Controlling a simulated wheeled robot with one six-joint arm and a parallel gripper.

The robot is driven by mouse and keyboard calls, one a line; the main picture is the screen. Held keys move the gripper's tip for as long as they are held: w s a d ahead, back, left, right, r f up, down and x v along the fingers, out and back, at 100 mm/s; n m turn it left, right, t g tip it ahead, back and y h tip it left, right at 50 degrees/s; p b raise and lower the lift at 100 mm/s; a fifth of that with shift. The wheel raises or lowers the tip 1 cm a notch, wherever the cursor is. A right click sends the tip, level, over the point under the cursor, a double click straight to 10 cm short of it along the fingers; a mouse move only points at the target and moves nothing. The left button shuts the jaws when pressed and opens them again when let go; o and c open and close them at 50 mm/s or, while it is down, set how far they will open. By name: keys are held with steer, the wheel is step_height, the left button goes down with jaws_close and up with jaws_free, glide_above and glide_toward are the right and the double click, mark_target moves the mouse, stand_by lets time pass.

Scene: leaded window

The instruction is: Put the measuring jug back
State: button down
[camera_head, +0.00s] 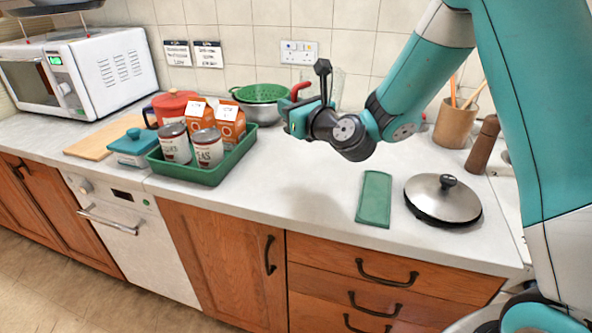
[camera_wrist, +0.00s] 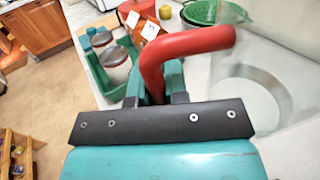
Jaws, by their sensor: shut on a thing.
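The measuring jug is clear, with a red handle. In the head view its body (camera_head: 337,86) shows faintly behind my gripper, against the tiles. My gripper (camera_head: 294,106) is shut on the red handle (camera_head: 300,89). In the wrist view the fingers (camera_wrist: 162,85) close around the lower end of the handle (camera_wrist: 190,44), and the see-through jug body (camera_wrist: 262,75) is on the right, cut off by the frame edge. The jug appears to be held above the worktop; its exact height is hard to tell.
A green tray (camera_head: 207,178) holds cans and orange cartons. Behind it are a red pot (camera_head: 175,105) and a green colander (camera_head: 262,93) in a bowl. A green folded cloth (camera_head: 374,199) and a pan lid (camera_head: 443,199) lie to the right. The worktop (camera_head: 290,180) between is clear.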

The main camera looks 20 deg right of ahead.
step_height(320, 180, down, 13)
steer(key=b, duration=0.7)
steer(key=shift+f+b, duration=0.2)
steer(key=shift+b, duration=0.15)
steer(key=shift+f, duration=0.1)
steer(key=c, duration=1.1)
jaws_free()
